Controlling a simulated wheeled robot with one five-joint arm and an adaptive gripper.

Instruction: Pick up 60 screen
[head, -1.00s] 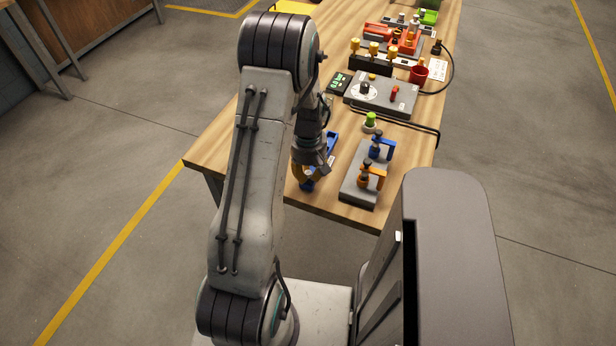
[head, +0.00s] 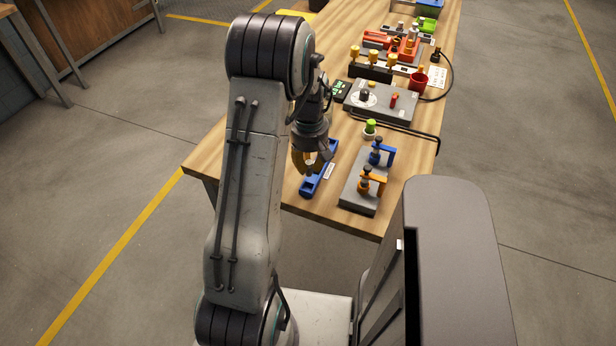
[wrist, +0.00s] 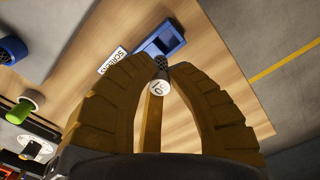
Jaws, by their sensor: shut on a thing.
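A small piece with a white round face and a dark, mesh-like end (wrist: 159,86) sits between my fingertips. Its printed mark is too small to read surely, so I cannot confirm it is the 60 screen. My gripper (wrist: 165,72), with yellow-brown ribbed fingers, is shut on this piece. In the head view my gripper (head: 312,163) is just above a blue holder (head: 318,182) on the table. The holder also shows in the wrist view (wrist: 173,31), with a dark open recess and a white label beside it.
To the right, a grey plate (head: 357,196) carries a blue and an orange clamp-like fixture. A green-topped knob (head: 370,128) stands behind it. The table's left side is clear.

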